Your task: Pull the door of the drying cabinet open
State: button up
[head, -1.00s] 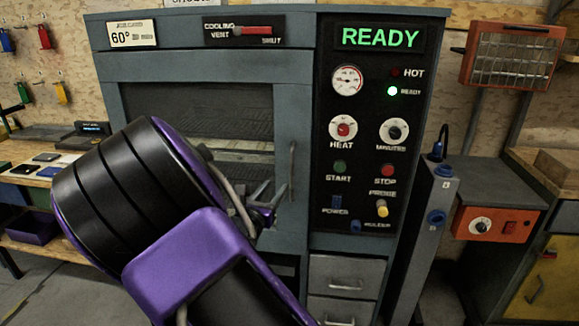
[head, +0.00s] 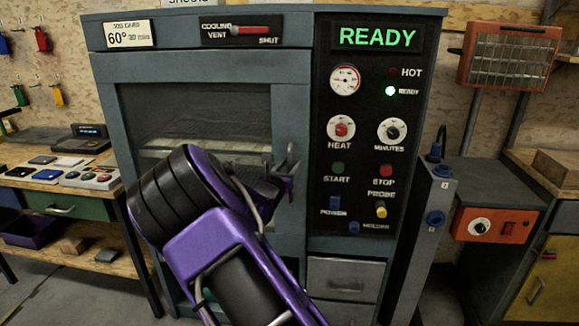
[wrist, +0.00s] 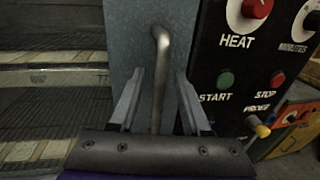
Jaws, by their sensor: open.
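The drying cabinet's door (head: 205,68) is a grey-blue frame around a dark window and looks shut. Its upright metal bar handle (head: 290,156) is on the door's right side. In the wrist view the handle (wrist: 163,60) curves out from the door frame and runs down between my two fingers. My gripper (wrist: 158,95) is open, with one finger on each side of the bar and gaps showing. In the head view my gripper (head: 284,178) is at the handle's lower part, and my arm hides the door's lower portion.
A black control panel (head: 367,150) with a lit READY display and knobs is close right of the handle. Drawers (head: 345,276) sit below it. A grey post (head: 437,225) stands right of the cabinet, and a workbench (head: 60,185) is at left.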

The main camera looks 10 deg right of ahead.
grip_shut()
dwell(1.4)
